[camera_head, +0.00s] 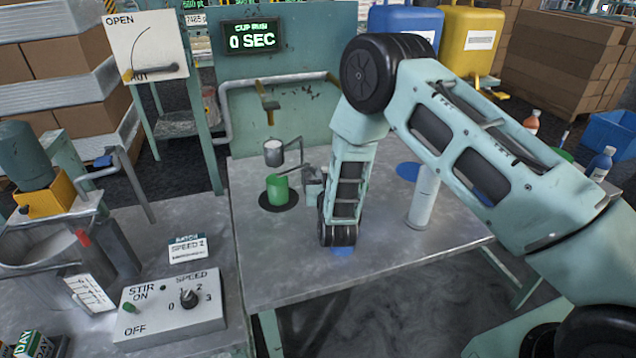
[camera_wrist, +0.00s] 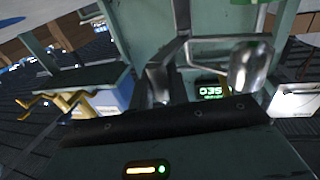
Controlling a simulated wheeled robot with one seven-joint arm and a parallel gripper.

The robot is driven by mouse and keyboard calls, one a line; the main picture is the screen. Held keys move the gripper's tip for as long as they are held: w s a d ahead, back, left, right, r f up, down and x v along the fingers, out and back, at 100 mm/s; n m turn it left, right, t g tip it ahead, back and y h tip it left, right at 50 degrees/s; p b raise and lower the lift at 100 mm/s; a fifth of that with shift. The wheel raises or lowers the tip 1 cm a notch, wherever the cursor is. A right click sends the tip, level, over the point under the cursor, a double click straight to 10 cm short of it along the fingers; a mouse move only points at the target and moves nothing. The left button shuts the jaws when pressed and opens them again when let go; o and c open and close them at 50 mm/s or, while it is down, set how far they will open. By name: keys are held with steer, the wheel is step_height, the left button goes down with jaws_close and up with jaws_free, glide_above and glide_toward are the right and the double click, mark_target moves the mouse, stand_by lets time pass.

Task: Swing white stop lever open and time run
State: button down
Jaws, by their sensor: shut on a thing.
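My gripper (camera_head: 311,182) is low over the metal table, shut on the handle of a small metal cup (camera_head: 273,157). The cup has pale contents and hangs above a green cup (camera_head: 278,190) on a black disc. In the wrist view the metal cup (camera_wrist: 245,68) and its bent handle (camera_wrist: 215,38) show beside the jaws. The timer display (camera_head: 252,38) reads CUP RUN 0 SEC. A pipe valve with a yellow-brown handle (camera_head: 267,90) is on the green panel behind. I cannot make out a white stop lever for certain.
An OPEN sign board (camera_head: 146,45) stands at the back left. A pale cylinder (camera_head: 423,197) stands right of my arm. A stirrer control box (camera_head: 170,309) and a mixing vessel (camera_head: 45,255) are at the left. The table front is largely clear.

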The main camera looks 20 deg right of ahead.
steer(key=shift+d, duration=0.2)
steer(key=c, duration=1.4)
jaws_free()
step_height(320, 180, up, 10)
steer(key=shift+b, duration=0.75)
